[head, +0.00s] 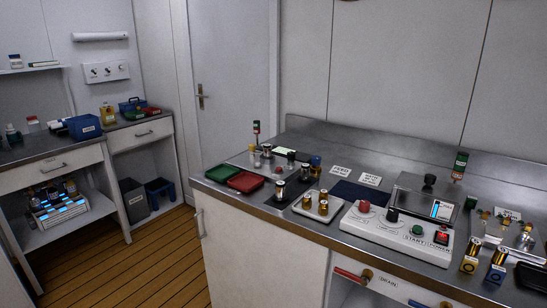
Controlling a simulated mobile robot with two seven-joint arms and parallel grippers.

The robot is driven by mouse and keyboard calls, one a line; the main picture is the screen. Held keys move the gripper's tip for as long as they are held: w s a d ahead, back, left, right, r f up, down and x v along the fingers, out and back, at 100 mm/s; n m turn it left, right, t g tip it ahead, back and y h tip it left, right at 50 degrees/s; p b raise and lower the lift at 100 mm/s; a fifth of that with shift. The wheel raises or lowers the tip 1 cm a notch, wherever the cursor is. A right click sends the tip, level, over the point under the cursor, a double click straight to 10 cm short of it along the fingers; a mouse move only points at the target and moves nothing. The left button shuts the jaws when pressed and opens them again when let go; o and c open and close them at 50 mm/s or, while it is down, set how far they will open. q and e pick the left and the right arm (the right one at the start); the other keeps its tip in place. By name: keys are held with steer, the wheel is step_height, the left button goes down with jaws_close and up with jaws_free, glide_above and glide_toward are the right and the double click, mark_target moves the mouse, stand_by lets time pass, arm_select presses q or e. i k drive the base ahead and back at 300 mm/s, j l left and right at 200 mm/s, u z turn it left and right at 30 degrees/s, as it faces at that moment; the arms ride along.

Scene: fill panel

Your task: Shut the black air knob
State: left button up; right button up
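Neither of my grippers is in view. A white control panel (398,234) lies on the steel counter at the right, marked START and POWER. On it are a red knob (364,206), a small black knob (392,214), a green button (417,230) and a red switch (442,238). Another black knob (430,180) stands at the back of a grey unit (412,206) with a small lit screen. No label reading "air" is legible, so I cannot tell which black knob is the air knob, nor whether either is open or shut.
The steel counter (292,221) also holds green (223,173) and red (248,182) trays, a dark mat (357,193) and several small vials. Red (350,275) and blue (417,304) handles sit below its front edge. Wooden floor (165,265) is clear at the left.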

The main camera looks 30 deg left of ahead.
mark_target(291, 155)
steer(key=i+j+u, duration=0.15)
steer(key=i+j, duration=0.2)
steer(key=j, duration=0.2)
steer(key=i+j+u, duration=0.1)
steer(key=i+j, duration=0.25)
steer(key=j, duration=0.2)
steer(key=i+j+u, duration=0.15)
steer(key=i+j, duration=0.25)
steer(key=j, duration=0.1)
